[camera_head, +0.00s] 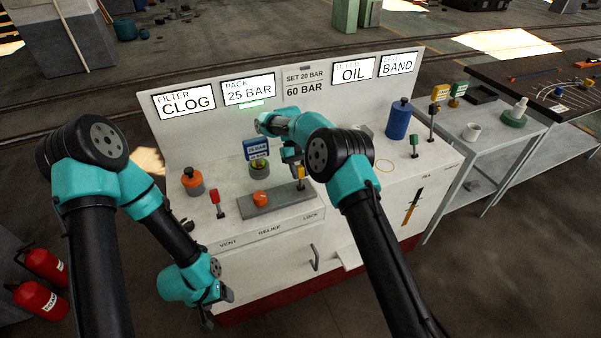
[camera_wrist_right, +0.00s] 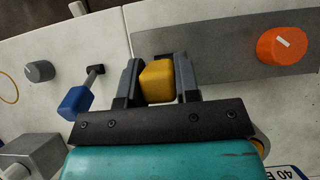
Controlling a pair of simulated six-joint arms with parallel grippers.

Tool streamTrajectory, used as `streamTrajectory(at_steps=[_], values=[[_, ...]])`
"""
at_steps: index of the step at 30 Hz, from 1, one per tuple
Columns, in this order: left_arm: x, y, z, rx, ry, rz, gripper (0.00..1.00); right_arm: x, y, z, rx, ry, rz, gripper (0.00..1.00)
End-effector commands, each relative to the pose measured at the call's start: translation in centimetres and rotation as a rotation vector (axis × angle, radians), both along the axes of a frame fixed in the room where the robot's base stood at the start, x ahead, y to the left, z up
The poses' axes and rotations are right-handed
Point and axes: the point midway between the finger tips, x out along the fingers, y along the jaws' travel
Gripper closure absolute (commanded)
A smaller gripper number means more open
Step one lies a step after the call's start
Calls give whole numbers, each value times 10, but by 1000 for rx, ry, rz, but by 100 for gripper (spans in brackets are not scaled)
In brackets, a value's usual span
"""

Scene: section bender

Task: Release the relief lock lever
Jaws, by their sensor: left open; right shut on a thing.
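The lock lever has a yellow handle (camera_head: 300,171) and stands at the right end of the grey plate (camera_head: 282,202), above the word LOCK. In the right wrist view its yellow block (camera_wrist_right: 157,82) sits between the two dark fingers. My right gripper (camera_head: 294,160) is shut on this handle, reaching it from behind. The lever's lower part is hidden in the wrist view. The orange relief knob (camera_head: 261,198) is on the same plate and also shows in the wrist view (camera_wrist_right: 283,46). My left gripper (camera_head: 216,306) is open and empty, low in front of the cabinet.
A red-handled vent lever (camera_head: 215,198) stands left of the plate. A blue-handled lever (camera_wrist_right: 76,100) is beside my right gripper.

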Motion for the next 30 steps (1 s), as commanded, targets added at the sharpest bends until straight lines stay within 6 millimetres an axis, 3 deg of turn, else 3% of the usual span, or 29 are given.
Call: streamTrajectory(at_steps=[13,14,15,21,30], values=[[0,0,0,0,0,0,29,1,0,0,-2,7,0,100],[0,0,0,0,0,0,29,1,0,0,-2,7,0,67],[0,0,0,0,0,0,29,1,0,0,-2,7,0,64],[0,0,0,0,0,0,29,1,0,0,-2,7,0,45],[0,0,0,0,0,0,29,2,-1,1,-3,7,-2,45]])
